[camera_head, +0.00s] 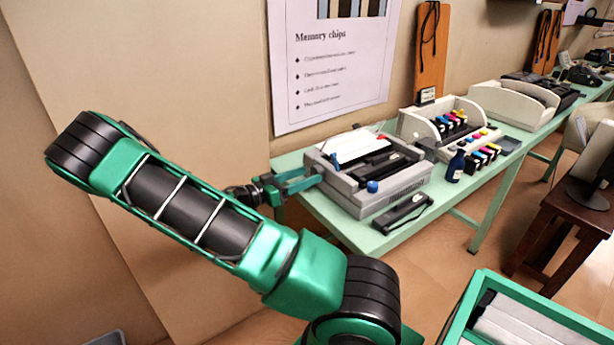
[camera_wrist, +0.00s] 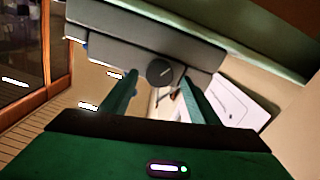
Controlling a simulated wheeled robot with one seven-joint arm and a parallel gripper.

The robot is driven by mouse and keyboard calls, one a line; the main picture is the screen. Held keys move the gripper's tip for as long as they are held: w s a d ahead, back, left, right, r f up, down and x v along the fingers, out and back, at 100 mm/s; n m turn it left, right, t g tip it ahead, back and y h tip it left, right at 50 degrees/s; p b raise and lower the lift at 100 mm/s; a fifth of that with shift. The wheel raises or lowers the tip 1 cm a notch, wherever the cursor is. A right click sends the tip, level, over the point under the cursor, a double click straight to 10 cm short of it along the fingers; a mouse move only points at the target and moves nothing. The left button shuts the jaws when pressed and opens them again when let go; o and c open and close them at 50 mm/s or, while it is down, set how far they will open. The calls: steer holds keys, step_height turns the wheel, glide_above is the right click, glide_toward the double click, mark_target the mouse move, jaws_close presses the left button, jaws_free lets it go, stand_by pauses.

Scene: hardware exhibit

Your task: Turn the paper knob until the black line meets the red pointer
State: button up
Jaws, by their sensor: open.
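A grey printer (camera_head: 390,187) with paper in its top stands on the green table. In the wrist view its side panel (camera_wrist: 120,28) fills the upper part. A dark round knob (camera_wrist: 160,72) sticks out from that side, with a small pale mark on its face. My gripper (camera_head: 309,178) is at the printer's left side. In the wrist view my gripper (camera_wrist: 159,78) has its two green fingers apart, one on each side of the knob. I cannot tell whether they touch it.
The green table (camera_head: 465,198) runs back to the right. A black part (camera_head: 402,213) lies in front of the printer, and a dark blue bottle (camera_head: 456,166) stands right of it. An open printer with colored cartridges (camera_head: 452,122) is behind. The wall is close on the left.

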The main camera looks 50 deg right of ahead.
steer(key=shift+x, duration=1.15)
steer(key=c, duration=1.1)
steer(key=shift+w, duration=0.1)
steer(key=shift+n, duration=0.4)
steer(key=n, duration=0.5)
steer(key=shift+w+n, duration=0.1)
steer(key=shift+n, duration=0.3)
steer(key=n, duration=0.5)
steer(key=shift+w+f+n, duration=0.1)
steer(key=shift+f+n, duration=0.05)
steer(key=shift+n, duration=0.25)
